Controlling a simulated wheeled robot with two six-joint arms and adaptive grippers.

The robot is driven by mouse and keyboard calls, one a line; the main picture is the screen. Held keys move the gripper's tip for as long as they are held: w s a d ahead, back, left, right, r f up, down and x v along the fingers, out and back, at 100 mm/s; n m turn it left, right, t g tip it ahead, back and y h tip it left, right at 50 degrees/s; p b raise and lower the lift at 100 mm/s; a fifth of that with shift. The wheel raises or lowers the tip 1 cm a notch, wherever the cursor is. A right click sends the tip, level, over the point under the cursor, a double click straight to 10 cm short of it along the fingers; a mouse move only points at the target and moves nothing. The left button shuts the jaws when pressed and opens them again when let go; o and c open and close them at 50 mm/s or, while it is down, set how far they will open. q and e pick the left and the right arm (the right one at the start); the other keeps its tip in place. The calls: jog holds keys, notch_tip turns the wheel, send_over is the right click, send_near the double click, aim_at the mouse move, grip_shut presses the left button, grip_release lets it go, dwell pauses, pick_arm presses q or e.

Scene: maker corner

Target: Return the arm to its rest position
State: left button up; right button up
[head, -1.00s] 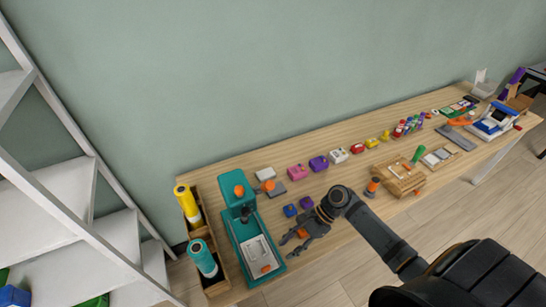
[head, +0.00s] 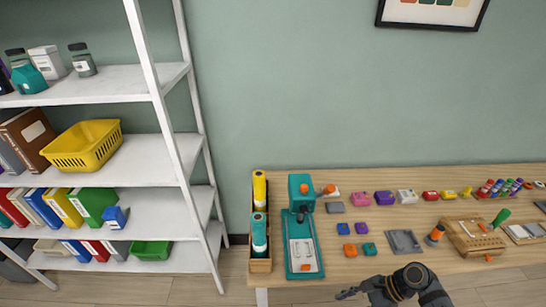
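My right gripper (head: 347,294) shows at the bottom edge of the head view, in front of the workbench's front edge. Its dark fingers point left, and its wrist and arm lie to the right, partly cut off by the frame. I see nothing held, but the fingers are too small and edge-on to tell whether they are open. My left gripper is not in view.
The wooden workbench (head: 460,268) bears a teal press (head: 301,222), small coloured blocks (head: 350,250), a grey tray (head: 404,241) and a wooden block (head: 473,237). A white shelf unit (head: 150,172) stands left. Floor is clear between.

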jog(key=s+d+f+n+h, duration=0.2)
jog(key=s+d+f, duration=0.1)
jog(key=f, duration=0.6)
jog(key=s+d+f+n+t+h+b, duration=0.1)
jog(key=s+d+f+n+h, duration=0.2)
jog(key=f, duration=0.5)
jog(key=s+d+f+n+h, duration=0.15)
jog(key=d+f, duration=0.25)
jog(key=f, duration=0.5)
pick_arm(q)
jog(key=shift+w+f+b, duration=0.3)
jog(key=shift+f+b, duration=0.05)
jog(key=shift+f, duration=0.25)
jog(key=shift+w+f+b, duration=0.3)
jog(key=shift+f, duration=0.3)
pick_arm(e)
jog(key=s+a+f+n+h, duration=0.1)
jog(key=s+f+n, duration=0.4)
jog(key=s, duration=0.4)
jog(key=s+a+f+n+h, duration=0.1)
jog(key=s+a+f+n, duration=0.1)
jog(key=s+f+n, duration=0.3)
jog(key=s+n, duration=0.1)
jog(key=s, duration=0.3)
jog(key=shift+a+f+h, duration=0.15)
jog(key=shift+f+h, duration=0.2)
